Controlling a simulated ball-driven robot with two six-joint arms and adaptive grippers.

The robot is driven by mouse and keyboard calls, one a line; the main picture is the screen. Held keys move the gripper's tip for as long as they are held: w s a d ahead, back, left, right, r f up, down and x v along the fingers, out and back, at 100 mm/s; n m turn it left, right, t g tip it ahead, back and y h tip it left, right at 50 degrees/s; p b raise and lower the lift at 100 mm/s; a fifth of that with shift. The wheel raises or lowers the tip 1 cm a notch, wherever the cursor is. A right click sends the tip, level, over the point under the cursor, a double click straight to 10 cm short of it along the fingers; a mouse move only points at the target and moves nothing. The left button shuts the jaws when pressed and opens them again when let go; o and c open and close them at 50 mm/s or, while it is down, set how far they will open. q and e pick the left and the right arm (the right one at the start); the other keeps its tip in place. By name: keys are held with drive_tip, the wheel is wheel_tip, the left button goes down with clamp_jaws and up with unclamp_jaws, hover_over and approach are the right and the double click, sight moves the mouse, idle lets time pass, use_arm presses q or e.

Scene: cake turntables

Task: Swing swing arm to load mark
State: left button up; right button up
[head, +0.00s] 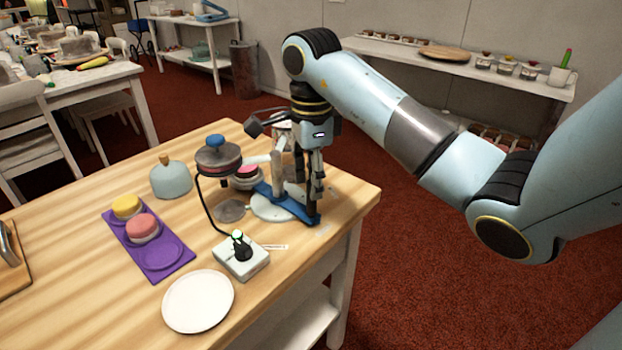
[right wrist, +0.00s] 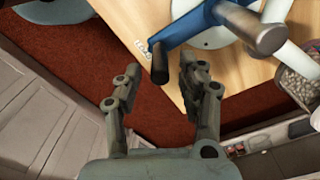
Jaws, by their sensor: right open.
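The blue swing arm (head: 298,207) lies low over the pale round base of a turntable stand (head: 268,208) near the table's right edge. It also shows in the right wrist view (right wrist: 192,22), with a dark upright peg (right wrist: 160,62) at its end. A small pale mark with lettering (right wrist: 143,48) lies on the wood beside that peg; the lettering is too small to read surely. My right gripper (head: 315,190) points down at the arm's outer end. In the right wrist view its open fingers (right wrist: 160,78) are on either side of the peg, with gaps visible. My left gripper is not in view.
A switch box (head: 241,258), a white plate (head: 198,301) and a purple tray (head: 166,258) with two small cakes stand to the left. A blue-knobbed press (head: 219,158) and a pale blue dome (head: 171,179) stand behind. The table's right edge is close to my right gripper.

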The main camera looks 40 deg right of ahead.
wheel_tip(320, 180, up, 6)
drive_tip(key=p, duration=0.3)
drive_tip(key=shift+f, duration=0.1)
idle(0.4)
